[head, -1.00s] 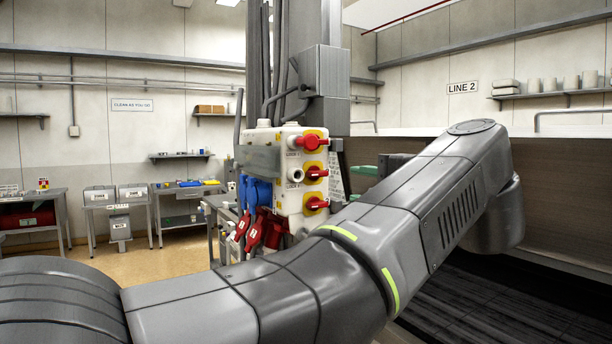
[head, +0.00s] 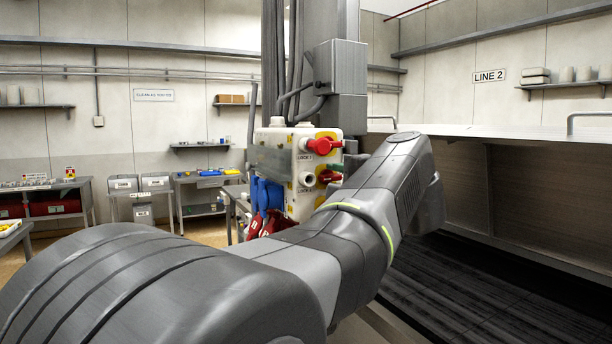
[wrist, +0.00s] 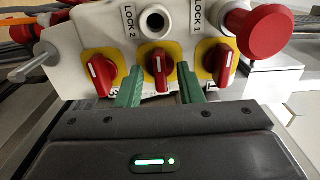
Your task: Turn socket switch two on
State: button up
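The white socket box (head: 275,138) hangs on a grey column and fills the top of the wrist view (wrist: 100,22). Its face has three red rotary switches on yellow plates: a left one (wrist: 99,73), the middle switch (wrist: 158,68) and a right one (wrist: 219,64). The middle switch also shows in the head view (head: 328,177). The white mark on the middle handle is about upright in the wrist view. My gripper (wrist: 158,82) is open, with one green finger on each side of the middle switch. A gap shows beside the handle; contact is not clear.
A large red knob (wrist: 266,34) sticks out at the right of the box, near my right finger. A round lock hole (wrist: 155,20) is above the middle switch. Blue (head: 268,192) and red sockets (head: 270,222) are on the box's side. A bench with a dark floor lies right.

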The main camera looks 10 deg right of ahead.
jog(key=shift+w+a, duration=0.1)
jog(key=shift+w, duration=0.1)
grip_shut()
